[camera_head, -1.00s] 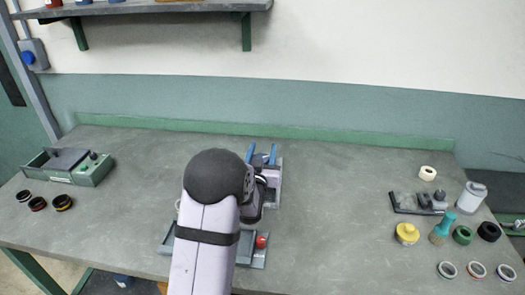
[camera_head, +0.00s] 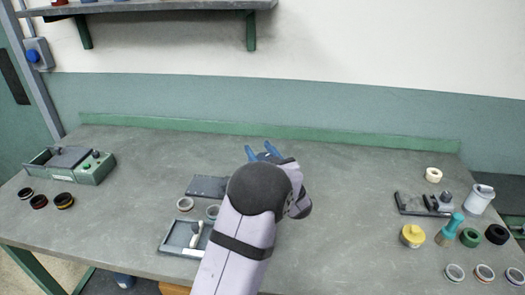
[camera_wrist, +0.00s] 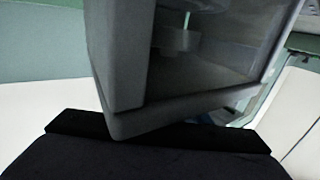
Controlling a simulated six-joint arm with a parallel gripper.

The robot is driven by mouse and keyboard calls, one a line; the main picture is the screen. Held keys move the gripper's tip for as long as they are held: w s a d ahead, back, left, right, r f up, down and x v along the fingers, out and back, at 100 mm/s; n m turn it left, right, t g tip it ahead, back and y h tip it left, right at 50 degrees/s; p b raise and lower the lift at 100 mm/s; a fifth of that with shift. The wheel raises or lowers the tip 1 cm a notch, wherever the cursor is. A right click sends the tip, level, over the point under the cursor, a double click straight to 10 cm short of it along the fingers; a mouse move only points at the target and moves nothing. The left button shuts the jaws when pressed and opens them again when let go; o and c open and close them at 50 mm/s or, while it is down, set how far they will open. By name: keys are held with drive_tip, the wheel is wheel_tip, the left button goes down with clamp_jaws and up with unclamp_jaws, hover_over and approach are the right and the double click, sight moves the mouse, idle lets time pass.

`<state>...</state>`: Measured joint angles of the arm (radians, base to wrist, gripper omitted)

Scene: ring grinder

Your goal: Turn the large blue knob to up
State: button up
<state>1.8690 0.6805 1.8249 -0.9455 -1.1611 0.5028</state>
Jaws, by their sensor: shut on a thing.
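A round blue knob (camera_head: 32,56) sits on a grey wall box (camera_head: 39,50) at the far left in the head view; which way it is turned is too small to tell. My gripper (camera_head: 264,154) is over the middle of the bench, far to the right of that knob, and mostly hidden behind my wrist. Two blue prongs show beyond my wrist. In the wrist view a grey box-like part (camera_wrist: 118,75) with a dark, window-like face fills the middle, close and tilted. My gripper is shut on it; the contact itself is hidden.
A grey tray (camera_head: 170,245), loose rings (camera_head: 185,204) and a dark plate (camera_head: 207,186) lie left of my arm. A green-grey device (camera_head: 95,172) stands at the left. Jars, a brush (camera_head: 449,228) and rings crowd the right.

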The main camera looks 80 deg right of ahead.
drive_tip(key=n+t+y, duration=0.1)
drive_tip(key=t, duration=0.1)
drive_tip(key=n+t+y, duration=0.1)
drive_tip(key=n+y, duration=0.1)
drive_tip(key=w+a+n+t+y, duration=0.1)
drive_tip(key=t+y, duration=0.1)
drive_tip(key=shift+w+r+n+t+p, duration=0.1)
drive_tip(key=shift+n+t+p, duration=0.2)
drive_tip(key=shift+n+p, duration=0.1)
drive_tip(key=o, duration=1)
drive_tip(key=shift+a, duration=0.1)
drive_tip(key=shift+o, duration=0.2)
wheel_tip(320, 180, up, 10)
drive_tip(key=b, duration=0.1)
drive_tip(key=shift+b, duration=0.35)
